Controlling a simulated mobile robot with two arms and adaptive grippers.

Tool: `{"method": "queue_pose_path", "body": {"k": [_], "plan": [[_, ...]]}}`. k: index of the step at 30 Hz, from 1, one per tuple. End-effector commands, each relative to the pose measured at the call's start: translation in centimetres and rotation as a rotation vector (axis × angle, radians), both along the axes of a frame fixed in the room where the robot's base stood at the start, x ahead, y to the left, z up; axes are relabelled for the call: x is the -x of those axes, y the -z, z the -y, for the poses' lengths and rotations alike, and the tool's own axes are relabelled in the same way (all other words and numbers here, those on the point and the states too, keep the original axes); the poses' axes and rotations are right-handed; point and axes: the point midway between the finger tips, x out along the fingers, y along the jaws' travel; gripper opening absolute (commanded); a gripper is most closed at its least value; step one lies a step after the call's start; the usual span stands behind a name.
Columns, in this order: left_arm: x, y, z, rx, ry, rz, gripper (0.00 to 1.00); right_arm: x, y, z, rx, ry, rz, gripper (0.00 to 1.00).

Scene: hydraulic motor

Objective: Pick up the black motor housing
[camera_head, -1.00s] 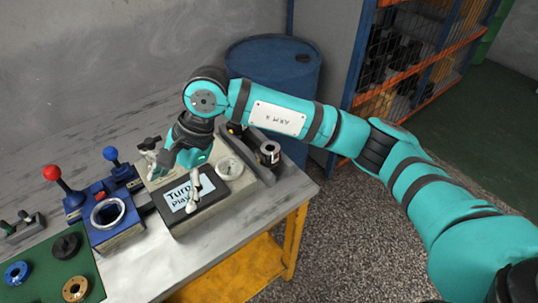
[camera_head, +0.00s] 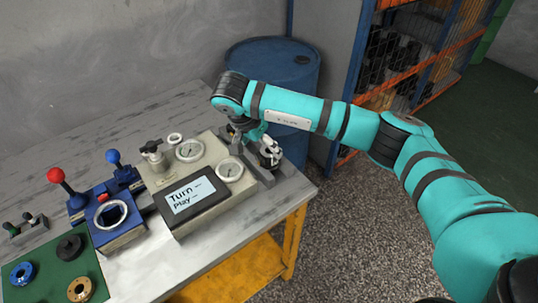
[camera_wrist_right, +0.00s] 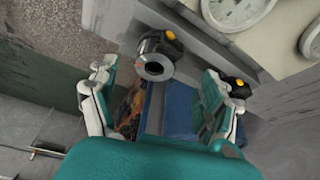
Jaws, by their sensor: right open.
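A black cylindrical housing with a silver ring face and an orange spot (camera_wrist_right: 153,44) shows in the right wrist view, at the grey rail's end. In the head view it is partly covered by my right gripper (camera_head: 262,145). In the wrist view my right gripper (camera_wrist_right: 159,75) is open and empty, with one finger on each side of the housing and the housing a little beyond the fingertips. A second black part with an orange spot (camera_wrist_right: 238,83) sits behind the right-hand finger. My left gripper is not in view.
A grey console with gauges and a display (camera_head: 190,196) stands beside the rail. A blue fixture with a ring (camera_head: 111,214) and a green mat with several round parts (camera_head: 47,277) lie left. A blue barrel (camera_head: 285,65) stands behind the table.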

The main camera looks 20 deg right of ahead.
Motion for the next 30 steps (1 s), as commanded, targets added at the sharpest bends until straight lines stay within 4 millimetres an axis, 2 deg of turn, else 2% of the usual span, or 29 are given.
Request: {"method": "queue_pose_path", "body": {"k": [7, 11, 15, 24, 30], "plan": [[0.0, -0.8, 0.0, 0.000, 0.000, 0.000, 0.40, -0.2, 1.5, 0.8, 0.001, 0.002, -0.003, 0.82], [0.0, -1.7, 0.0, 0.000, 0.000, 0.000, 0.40, -0.3, 3.3, 1.8, 0.001, 0.002, -0.006, 0.82], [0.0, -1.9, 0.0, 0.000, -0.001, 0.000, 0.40, -0.8, 5.0, 2.3, -0.001, 0.001, -0.001, 0.82], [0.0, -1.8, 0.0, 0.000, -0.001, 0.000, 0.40, -1.0, 5.5, 2.4, -0.001, -0.001, -0.001, 0.82], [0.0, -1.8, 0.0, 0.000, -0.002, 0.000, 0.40, -1.0, 5.5, 2.4, -0.001, 0.000, 0.000, 0.56]]}}
